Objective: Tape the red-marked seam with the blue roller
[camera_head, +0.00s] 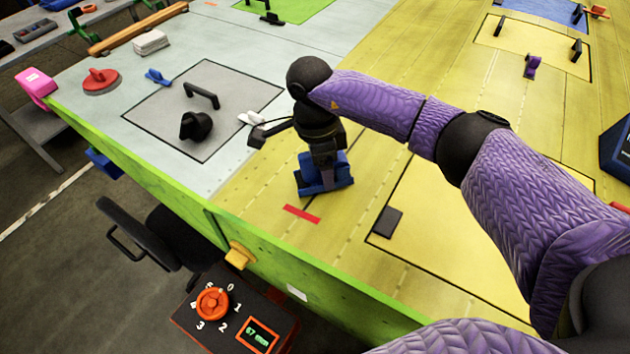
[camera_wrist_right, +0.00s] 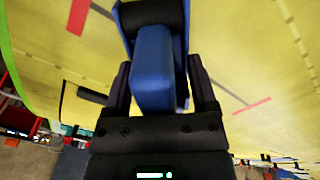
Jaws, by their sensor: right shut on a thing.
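The blue roller (camera_head: 322,178) is over the yellow wing panel (camera_head: 262,192), just behind the red mark (camera_head: 301,214). My right gripper (camera_head: 323,155) is shut on it. In the right wrist view the blue roller (camera_wrist_right: 153,65) sits between the two dark fingers. I cannot tell whether its underside touches the panel. The red mark is a short strip lying on the yellow skin near the green front edge, apart from the roller. The right wrist view shows one red strip (camera_wrist_right: 78,15) at upper left and a thinner one (camera_wrist_right: 252,104) at right. My left gripper is not in view.
A grey hatch (camera_head: 215,85) with a handle and black knob lies to the left. A dark block (camera_head: 386,221) sits on the panel at right. A red disc (camera_head: 101,80) and a white stack (camera_head: 150,42) stand farther left. An orange dial box (camera_head: 212,303) is below the green edge.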

